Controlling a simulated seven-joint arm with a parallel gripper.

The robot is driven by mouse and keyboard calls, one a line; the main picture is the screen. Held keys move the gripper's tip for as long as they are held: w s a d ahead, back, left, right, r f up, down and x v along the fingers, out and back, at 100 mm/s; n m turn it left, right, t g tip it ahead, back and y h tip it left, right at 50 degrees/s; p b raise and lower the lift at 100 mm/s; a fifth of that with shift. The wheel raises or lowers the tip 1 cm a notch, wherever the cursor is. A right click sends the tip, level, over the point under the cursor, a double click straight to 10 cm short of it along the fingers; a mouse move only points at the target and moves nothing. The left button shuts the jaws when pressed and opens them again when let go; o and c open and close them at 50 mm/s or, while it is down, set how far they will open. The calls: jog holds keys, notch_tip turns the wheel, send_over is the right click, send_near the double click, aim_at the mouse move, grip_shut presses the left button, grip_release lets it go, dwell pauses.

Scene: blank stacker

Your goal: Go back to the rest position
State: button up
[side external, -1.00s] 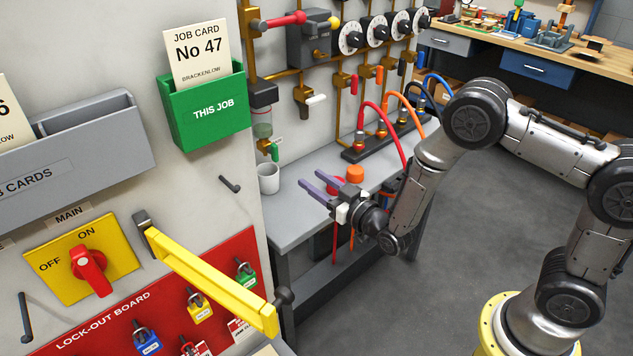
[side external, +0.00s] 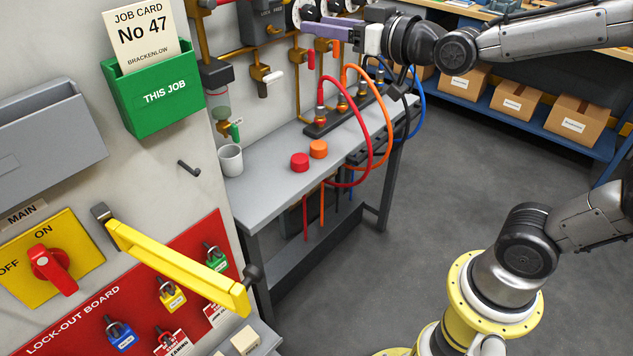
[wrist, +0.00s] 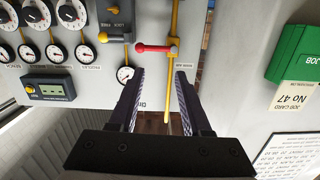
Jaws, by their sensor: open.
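My gripper (side external: 308,30) is raised near the top of the side external view, above the grey bench and in front of the wall panel. Its purple-grey fingers point left and its jaws are apart with nothing between them. In the wrist view my gripper (wrist: 158,75) shows its two fingers spread. A yellow pipe and a red-handled lever (wrist: 155,48) show beyond and between them, on the wall. I cannot tell the gap to the wall exactly.
The grey bench (side external: 272,168) below carries a white cup (side external: 230,160), a red cap (side external: 299,162), an orange cap (side external: 318,149) and plugged hoses. A green card holder (side external: 155,90) and a yellow hinged bar (side external: 175,262) stick out at left. The floor at right is clear.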

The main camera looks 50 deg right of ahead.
jog(key=s+f+g, duration=0.5)
jog(key=s+f, duration=0.2)
jog(key=s, duration=0.5)
jog(key=s+f+g, duration=0.6)
jog(key=s+f, duration=0.2)
jog(key=s, duration=0.4)
jog(key=shift+d+n+g, duration=0.3)
jog(key=shift+d, duration=0.05)
